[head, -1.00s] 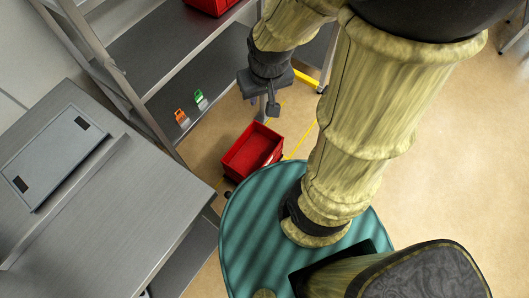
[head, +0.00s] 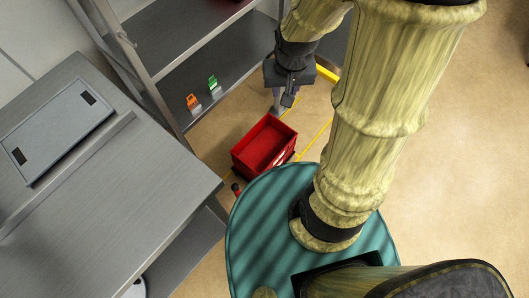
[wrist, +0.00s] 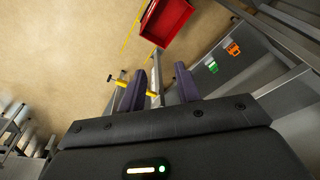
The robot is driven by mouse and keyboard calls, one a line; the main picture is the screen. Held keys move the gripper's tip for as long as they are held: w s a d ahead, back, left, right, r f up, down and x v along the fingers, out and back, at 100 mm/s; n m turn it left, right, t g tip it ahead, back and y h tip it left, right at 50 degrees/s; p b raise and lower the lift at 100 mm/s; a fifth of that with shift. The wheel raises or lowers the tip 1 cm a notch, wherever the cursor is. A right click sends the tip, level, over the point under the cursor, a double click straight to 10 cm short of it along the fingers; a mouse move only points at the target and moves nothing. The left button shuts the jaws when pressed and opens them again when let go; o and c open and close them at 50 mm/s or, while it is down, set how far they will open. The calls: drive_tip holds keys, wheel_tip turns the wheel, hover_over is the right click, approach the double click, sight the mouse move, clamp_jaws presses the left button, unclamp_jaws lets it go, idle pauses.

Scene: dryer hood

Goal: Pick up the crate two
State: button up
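A red open-topped crate (head: 264,147) stands on the floor between the shelf rack and my round teal base. It looks empty. I cannot tell from a label whether it is crate two. My gripper (head: 284,104) is above and just beyond the crate, apart from it. In the wrist view the gripper's two dark fingers (wrist: 160,88) are spread with nothing held between them, and the crate (wrist: 167,20) is at the top, cut by the frame edge.
A steel table (head: 130,195) is at the left. A yellow line (head: 316,138) crosses the floor.

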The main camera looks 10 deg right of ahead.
drive_tip(key=w+d+f+m+g+b, duration=0.1)
drive_tip(key=w+f+m+b, duration=0.15)
drive_tip(key=f+b, duration=0.7)
drive_tip(key=w+d+f+m+b, duration=0.15)
drive_tip(key=w+f+b, duration=0.3)
drive_tip(key=f, duration=1.05)
drive_tip(key=m+g+b, duration=0.1)
drive_tip(key=m+b, duration=0.4)
drive_tip(key=b, duration=1.3)
hover_over(279, 157)
wheel_tip(279, 157, down, 28)
drive_tip(key=shift+w+f, duration=0.25)
drive_tip(key=shift+w, duration=0.05)
wheel_tip(279, 157, down, 12)
drive_tip(key=b, duration=0.5)
drive_tip(key=shift+f+b, duration=0.1)
drive_tip(key=shift+b, duration=0.3)
wheel_tip(279, 157, down, 5)
drive_tip(key=b, duration=0.4)
drive_tip(key=shift+d+f, duration=0.1)
drive_tip(key=shift+f, duration=0.05)
clamp_jaws()
